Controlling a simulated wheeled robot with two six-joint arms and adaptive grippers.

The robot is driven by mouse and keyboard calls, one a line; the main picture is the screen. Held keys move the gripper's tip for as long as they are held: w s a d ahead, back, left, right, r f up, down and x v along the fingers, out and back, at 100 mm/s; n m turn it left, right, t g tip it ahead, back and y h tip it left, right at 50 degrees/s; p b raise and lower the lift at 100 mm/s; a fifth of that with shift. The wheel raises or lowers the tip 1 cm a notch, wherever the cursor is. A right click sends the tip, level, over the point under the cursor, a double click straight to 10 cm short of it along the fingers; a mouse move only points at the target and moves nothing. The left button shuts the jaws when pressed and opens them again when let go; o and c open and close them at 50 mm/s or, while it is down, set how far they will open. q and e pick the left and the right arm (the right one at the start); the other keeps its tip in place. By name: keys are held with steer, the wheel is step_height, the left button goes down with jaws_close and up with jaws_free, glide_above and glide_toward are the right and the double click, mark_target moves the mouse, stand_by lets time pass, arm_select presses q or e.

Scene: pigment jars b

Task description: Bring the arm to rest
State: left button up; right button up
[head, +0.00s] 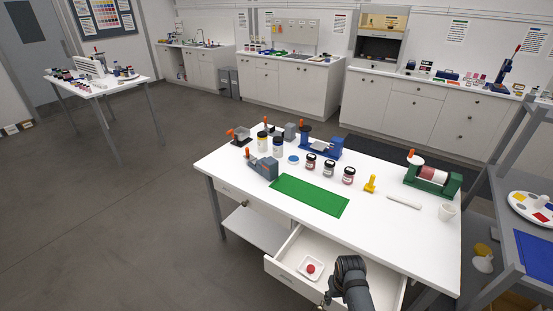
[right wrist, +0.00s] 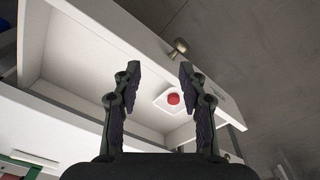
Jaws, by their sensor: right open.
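My right arm reaches in at the bottom of the head view, in front of the table's open drawer (head: 287,277). The right gripper (head: 326,301) is small and partly hidden there. In the right wrist view its two fingers (right wrist: 158,73) stand apart with nothing between them. Beyond them the drawer (right wrist: 75,55) is pulled out, with a brass knob (right wrist: 180,46) on its front. A small white dish (head: 303,266) with a red round piece (head: 310,268) lies in the drawer. The red piece also shows in the right wrist view (right wrist: 173,98). My left gripper is out of view.
A grey shelf rack (head: 500,240) stands at the right. Floor is clear at the left.

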steer(key=s+d+r+t, duration=0.1)
steer(key=s+d+r, duration=0.1)
steer(key=s+r, duration=0.55)
steer(key=s+d+r+t, duration=0.2)
steer(key=s+d+r, duration=0.1)
steer(key=s+r, duration=0.45)
step_height(320, 180, down, 25)
steer(key=s+d+g, duration=0.2)
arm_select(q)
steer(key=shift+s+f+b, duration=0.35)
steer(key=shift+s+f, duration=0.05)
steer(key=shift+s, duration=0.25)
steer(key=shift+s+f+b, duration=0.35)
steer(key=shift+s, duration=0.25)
arm_select(e)
steer(key=s+d+f, duration=0.1)
steer(key=s+f, duration=1.8)
steer(key=shift+s+g, duration=0.15)
steer(key=shift+g, duration=0.25)
